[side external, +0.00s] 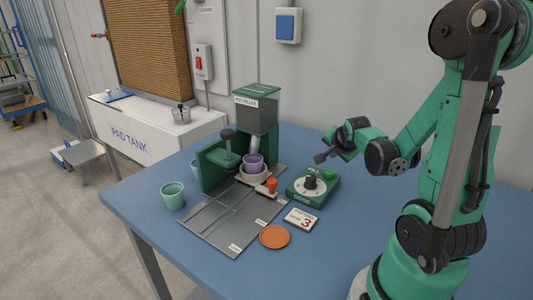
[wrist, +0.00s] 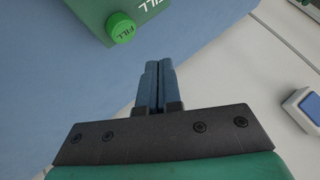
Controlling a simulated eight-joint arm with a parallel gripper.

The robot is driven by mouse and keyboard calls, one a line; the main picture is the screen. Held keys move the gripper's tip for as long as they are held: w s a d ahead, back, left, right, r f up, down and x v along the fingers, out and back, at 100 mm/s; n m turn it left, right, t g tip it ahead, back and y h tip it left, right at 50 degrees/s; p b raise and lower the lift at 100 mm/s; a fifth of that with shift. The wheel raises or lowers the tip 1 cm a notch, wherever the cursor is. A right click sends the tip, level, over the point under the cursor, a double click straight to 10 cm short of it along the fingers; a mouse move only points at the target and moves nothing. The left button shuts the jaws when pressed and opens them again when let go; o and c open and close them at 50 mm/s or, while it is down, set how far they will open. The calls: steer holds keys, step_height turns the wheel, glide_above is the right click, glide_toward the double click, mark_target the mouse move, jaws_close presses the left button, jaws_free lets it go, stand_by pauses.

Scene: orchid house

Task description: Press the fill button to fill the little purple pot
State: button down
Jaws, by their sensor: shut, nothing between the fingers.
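The little purple pot (side external: 253,163) stands upright in a pale holder under the spout of the green pot filler (side external: 256,110). The green fill button (side external: 329,174) is on the back right corner of the green dose box (side external: 313,188). In the wrist view the fill button (wrist: 121,28) shows at the top left, left of and beyond my fingertips. My gripper (side external: 320,158) is shut and empty, above and behind the dose box, apart from the button. Its closed fingers show in the wrist view (wrist: 158,68). The inside of the pot is too small to make out.
A red-topped knob (side external: 272,186) stands in front of the pot. An orange saucer (side external: 275,237) and a card marked 3 (side external: 301,220) lie on the blue table (side external: 225,259). A mint pot (side external: 173,196) stands at the left. The table right of the dose box is clear.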

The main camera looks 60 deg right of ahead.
steer(key=shift+f, duration=1.4)
steer(key=shift+r, duration=0.1)
stand_by(1.2)
steer(key=shift+r, duration=2.45)
steer(key=w+a+r+n+y, duration=0.1)
steer(key=a+n+y, duration=0.2)
steer(key=a+n, duration=0.7)
steer(key=w+a+r+n+t+y, duration=0.1)
steer(key=a+n+y, duration=0.3)
steer(key=a+n, duration=0.5)
steer(key=w+a+r, duration=0.1)
steer(key=a, duration=0.6)
steer(key=shift+w+r+n+t, duration=0.2)
steer(key=shift+w+n+t, duration=0.1)
steer(key=shift+n, duration=0.1)
